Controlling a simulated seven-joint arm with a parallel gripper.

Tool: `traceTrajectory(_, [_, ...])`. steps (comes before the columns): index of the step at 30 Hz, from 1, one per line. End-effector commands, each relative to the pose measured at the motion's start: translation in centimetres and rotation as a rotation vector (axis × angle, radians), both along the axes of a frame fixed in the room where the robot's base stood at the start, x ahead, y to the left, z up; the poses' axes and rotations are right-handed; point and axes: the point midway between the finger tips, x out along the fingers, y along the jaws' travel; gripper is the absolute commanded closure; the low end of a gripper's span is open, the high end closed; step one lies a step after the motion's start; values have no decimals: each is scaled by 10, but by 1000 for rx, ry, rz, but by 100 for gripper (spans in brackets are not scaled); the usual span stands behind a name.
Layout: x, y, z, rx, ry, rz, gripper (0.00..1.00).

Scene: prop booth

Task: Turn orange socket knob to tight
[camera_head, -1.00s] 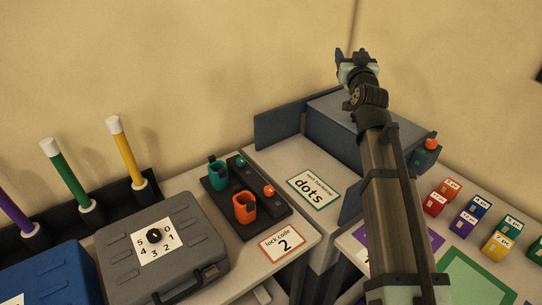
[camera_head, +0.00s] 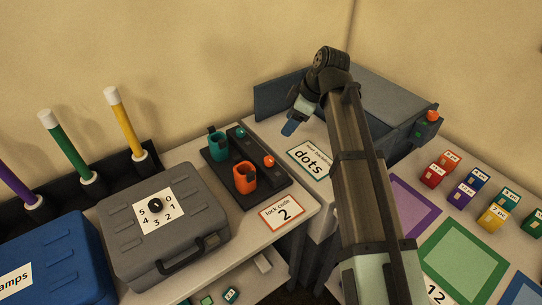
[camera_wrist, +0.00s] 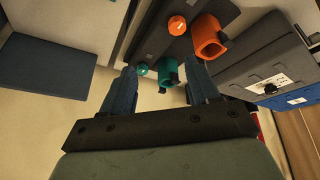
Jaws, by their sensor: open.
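The orange socket (camera_head: 245,178) is a short, open-topped ring on a dark base plate, with a dark knob-like piece at its side; whether it is tight is too small to tell. In the wrist view the orange socket (camera_wrist: 206,36) is at the upper right, beyond the fingertips. A matching teal socket (camera_head: 219,174) stands beside it; in the wrist view the teal socket (camera_wrist: 168,74) shows between the fingers. My gripper (camera_head: 290,127) hangs right of the plate, apart from both sockets. In the wrist view my gripper (camera_wrist: 159,70) is open and empty.
An orange dome (camera_head: 268,161) and a teal dome (camera_head: 240,132) sit on the dark plate (camera_head: 270,198). A grey case (camera_head: 120,245) with a dial stands left. A "lock code 2" card (camera_head: 282,213) lies in front, a "dots" card (camera_head: 310,160) to the right. A blue-grey box stands behind.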

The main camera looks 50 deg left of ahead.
Motion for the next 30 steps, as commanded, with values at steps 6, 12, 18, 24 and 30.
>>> traceTrajectory(6, [-15,-12,-5,-65,26,96,40])
traceTrajectory(12, [-21,-8,-22,-70,29,100,40])
traceTrajectory(18, [-30,1,-52,-69,29,99,40])
traceTrajectory(24, [-39,10,-83,-69,28,99,40])
traceTrajectory(30, [-46,18,-110,-68,28,97,40])
